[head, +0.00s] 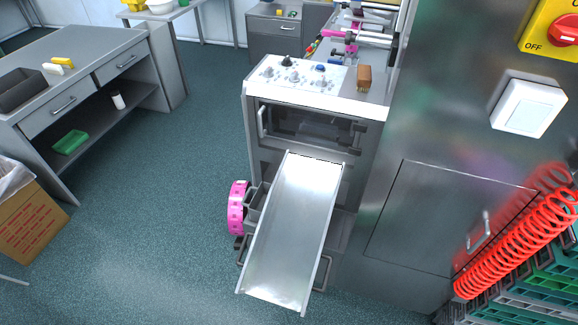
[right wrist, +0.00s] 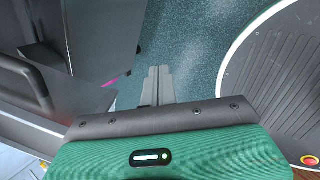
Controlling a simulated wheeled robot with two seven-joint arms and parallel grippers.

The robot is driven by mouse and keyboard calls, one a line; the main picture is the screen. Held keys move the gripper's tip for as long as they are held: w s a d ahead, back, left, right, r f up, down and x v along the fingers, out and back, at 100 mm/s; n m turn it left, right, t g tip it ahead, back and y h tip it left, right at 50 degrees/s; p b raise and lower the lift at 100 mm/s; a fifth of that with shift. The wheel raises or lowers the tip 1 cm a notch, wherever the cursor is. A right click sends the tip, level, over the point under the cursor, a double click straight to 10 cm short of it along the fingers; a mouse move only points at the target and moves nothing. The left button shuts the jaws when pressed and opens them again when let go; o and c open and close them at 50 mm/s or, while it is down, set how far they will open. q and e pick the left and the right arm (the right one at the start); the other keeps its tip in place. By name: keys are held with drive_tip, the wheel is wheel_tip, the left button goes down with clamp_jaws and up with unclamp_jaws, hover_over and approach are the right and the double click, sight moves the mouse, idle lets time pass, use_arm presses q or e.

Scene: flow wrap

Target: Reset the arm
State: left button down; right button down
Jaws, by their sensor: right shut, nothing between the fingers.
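My right gripper (right wrist: 158,72) shows in the right wrist view. Its two grey fingers are together, with nothing between them, and point over the blue-green floor. The head view shows neither of my arms nor my grippers. The flow wrap machine (head: 315,95) stands in the middle of the head view. Its metal outfeed chute (head: 290,230) slopes down toward the front.
A large steel cabinet (head: 430,130) with a switch panel stands at the right, near a coiled red hose (head: 515,245) and green crates (head: 550,265). A workbench (head: 75,60) and a cardboard box (head: 35,215) are at the left. Floor between bench and machine is clear.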

drive_tip(key=s+d+f+m+g+b, duration=0.1)
drive_tip(key=s+d+f+m+b, duration=0.1)
drive_tip(key=s+d+f+m, duration=0.3)
drive_tip(key=s+d+f+m+g+b, duration=0.2)
drive_tip(key=s+d+f+m, duration=0.3)
drive_tip(key=s+f, duration=0.6)
drive_tip(key=s+d+f+m+g+b, duration=0.2)
drive_tip(key=s+d+f+m+b, duration=0.2)
drive_tip(key=s+d+f+m, duration=0.2)
wheel_tip(320, 180, down, 3)
drive_tip(key=shift+s+f+m+y, duration=0.1)
drive_tip(key=shift+s+m+y, duration=0.2)
drive_tip(key=shift+s+m, duration=0.7)
drive_tip(key=shift+a, duration=0.1)
